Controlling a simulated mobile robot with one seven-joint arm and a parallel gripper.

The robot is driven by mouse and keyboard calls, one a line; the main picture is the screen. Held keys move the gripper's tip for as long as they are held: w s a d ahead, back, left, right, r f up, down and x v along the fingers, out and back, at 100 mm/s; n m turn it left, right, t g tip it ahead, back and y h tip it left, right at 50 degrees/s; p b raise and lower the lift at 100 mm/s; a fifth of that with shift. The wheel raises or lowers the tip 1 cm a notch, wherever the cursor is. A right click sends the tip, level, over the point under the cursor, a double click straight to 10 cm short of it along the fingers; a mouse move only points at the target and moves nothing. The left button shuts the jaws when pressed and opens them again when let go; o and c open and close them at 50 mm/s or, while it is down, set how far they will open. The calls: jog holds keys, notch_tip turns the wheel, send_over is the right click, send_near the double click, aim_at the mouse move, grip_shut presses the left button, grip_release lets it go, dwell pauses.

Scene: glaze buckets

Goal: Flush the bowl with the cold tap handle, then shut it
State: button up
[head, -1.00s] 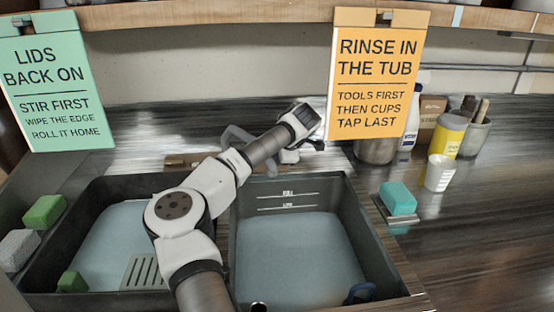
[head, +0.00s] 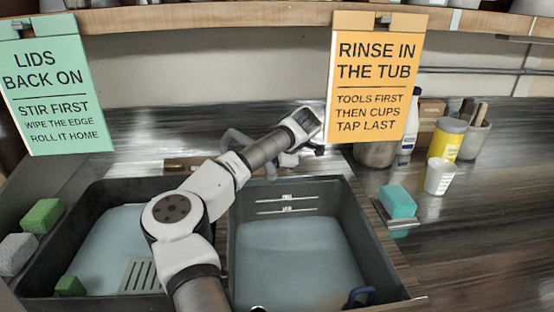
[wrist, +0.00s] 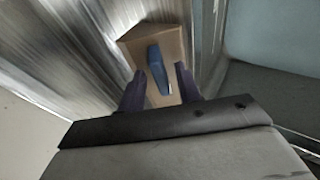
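My gripper (wrist: 159,71) shows in the wrist view with two dark fingers apart. A blue handle (wrist: 157,68) on a tan block (wrist: 173,42) lies between them, with a gap visible on either side. I cannot tell how deep the fingers reach around it. In the head view my arm's end is by the lower left of the orange sign, and its fingers are hardly visible. The grey tap spout (head: 236,138) is partly hidden behind my arm. The right basin (head: 340,207) has level marks on its back wall and a pale blue floor or water. Whether water runs is not visible.
The left basin (head: 43,268) holds a grate and a green sponge. The orange sign (head: 374,80) hangs close to my arm's end. A teal sponge (head: 397,201), a white cup (head: 439,177) and a yellow jar (head: 447,138) stand on the right counter, which is clear in front.

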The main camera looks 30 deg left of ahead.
jog(key=shift+d+r+b, duration=0.1)
jog(key=shift+r+b, duration=0.05)
jog(key=shift+b, duration=0.15)
jog(key=s+d+b, duration=0.4)
jog(key=s+d, duration=0.2)
jog(key=d, duration=0.4)
jog(key=shift+s+d+r+b, duration=0.25)
jog(key=shift+d+r+b, duration=0.05)
jog(key=shift+d+r, duration=0.1)
jog(key=shift+f, duration=0.1)
